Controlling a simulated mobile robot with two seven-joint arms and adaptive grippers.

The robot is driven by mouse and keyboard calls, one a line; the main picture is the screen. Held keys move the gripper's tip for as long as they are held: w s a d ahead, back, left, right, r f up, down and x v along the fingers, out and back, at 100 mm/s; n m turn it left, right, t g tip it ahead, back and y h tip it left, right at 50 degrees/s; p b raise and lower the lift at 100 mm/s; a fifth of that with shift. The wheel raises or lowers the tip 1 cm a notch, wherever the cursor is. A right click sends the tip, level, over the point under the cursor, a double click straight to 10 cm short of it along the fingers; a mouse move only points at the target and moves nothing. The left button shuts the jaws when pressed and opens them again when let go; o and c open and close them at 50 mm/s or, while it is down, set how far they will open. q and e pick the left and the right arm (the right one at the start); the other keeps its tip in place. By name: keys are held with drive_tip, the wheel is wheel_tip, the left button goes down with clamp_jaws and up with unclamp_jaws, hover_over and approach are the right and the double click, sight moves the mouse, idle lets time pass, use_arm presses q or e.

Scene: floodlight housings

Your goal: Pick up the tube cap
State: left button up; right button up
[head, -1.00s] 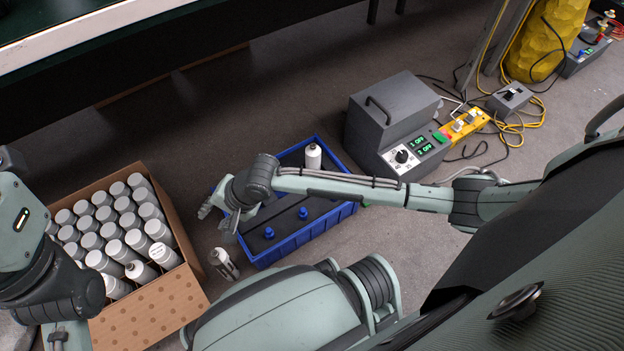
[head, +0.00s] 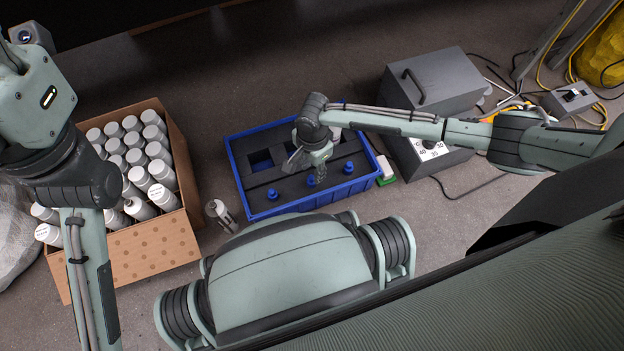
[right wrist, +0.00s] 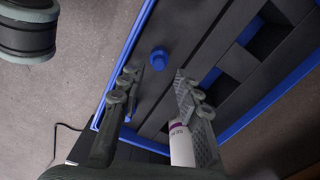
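Blue tube caps stand in a row along the near side of the dark insert of the blue tray (head: 262,213): a left one (head: 272,195), a middle one (head: 310,181) and a right one (head: 348,168). My right gripper (head: 306,168) is over the tray, near the middle cap. In the right wrist view its fingers (right wrist: 160,80) are spread with nothing between them, and one blue cap (right wrist: 158,58) shows just beyond the fingertips. A white tube (right wrist: 181,146) in the tray shows behind one finger. My left gripper is out of view; only its arm shows.
A cardboard box (head: 150,248) full of grey-white tubes stands left of the tray. A loose white tube (head: 221,214) is on the floor between them. A grey machine (head: 440,85) with a dial stands right of the tray, with cables beyond.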

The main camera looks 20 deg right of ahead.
sight(312, 177)
drive_tip(key=f+b, duration=0.1)
drive_tip(key=f, duration=0.1)
drive_tip(key=f+b, duration=0.1)
drive_tip(key=f, duration=0.1)
drive_tip(key=shift+s+a+f, duration=0.15)
drive_tip(key=shift+s+f, duration=0.05)
drive_tip(key=shift+f, duration=0.1)
drive_tip(key=c, duration=0.5)
drive_tip(key=shift+r, duration=0.15)
